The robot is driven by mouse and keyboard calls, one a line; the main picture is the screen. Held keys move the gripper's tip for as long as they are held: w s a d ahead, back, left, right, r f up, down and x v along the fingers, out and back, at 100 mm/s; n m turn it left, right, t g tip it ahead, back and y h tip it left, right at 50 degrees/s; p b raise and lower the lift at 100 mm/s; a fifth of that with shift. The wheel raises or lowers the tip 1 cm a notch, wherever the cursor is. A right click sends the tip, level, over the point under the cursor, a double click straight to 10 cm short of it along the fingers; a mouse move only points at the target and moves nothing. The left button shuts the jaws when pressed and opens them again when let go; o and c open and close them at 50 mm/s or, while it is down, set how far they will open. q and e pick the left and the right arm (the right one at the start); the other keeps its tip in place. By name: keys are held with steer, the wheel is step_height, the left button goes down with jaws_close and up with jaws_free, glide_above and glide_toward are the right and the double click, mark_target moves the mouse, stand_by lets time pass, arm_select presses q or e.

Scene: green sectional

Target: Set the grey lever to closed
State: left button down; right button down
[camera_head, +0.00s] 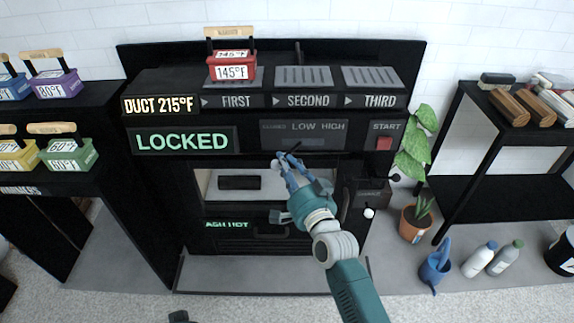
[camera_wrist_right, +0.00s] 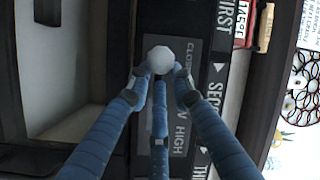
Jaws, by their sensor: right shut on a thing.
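The grey lever's pale faceted knob (camera_wrist_right: 160,60) shows between my right fingertips in the right wrist view, beside the word CLOSED on the panel. My right gripper (camera_wrist_right: 158,85) is shut on it. In the head view my right gripper (camera_head: 284,164) is just below the grey panel (camera_head: 303,134) marked LOW and HIGH, its CLOSED label faint. The fingers largely hide the lever there. My left gripper does not show clearly.
The black oven front has a lit LOCKED display (camera_head: 182,141) and a red START button (camera_head: 384,143). A white-knobbed lever (camera_head: 369,213) stands lower right. A red 145°F block (camera_head: 231,68) sits on top. A potted plant (camera_head: 415,222) stands at right.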

mark_target(278, 169)
steer(key=shift+s+a+r, duration=0.1)
steer(key=shift+a, duration=0.9)
steer(key=c, duration=1.8)
jaws_free()
steer(key=shift+a, duration=0.1)
steer(key=shift+c, duration=0.2)
steer(key=o, duration=0.4)
steer(key=shift+a+g+y, duration=0.3)
steer(key=shift+y, duration=0.1)
steer(key=shift+c, duration=0.2)
steer(key=shift+a, duration=0.2)
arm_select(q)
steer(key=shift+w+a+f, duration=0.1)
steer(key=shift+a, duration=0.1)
arm_select(e)
steer(key=shift+d, duration=0.1)
steer(key=shift+s+f, duration=0.2)
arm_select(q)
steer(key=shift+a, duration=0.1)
arm_select(e)
steer(key=d+v, duration=0.1)
steer(key=v, duration=1)
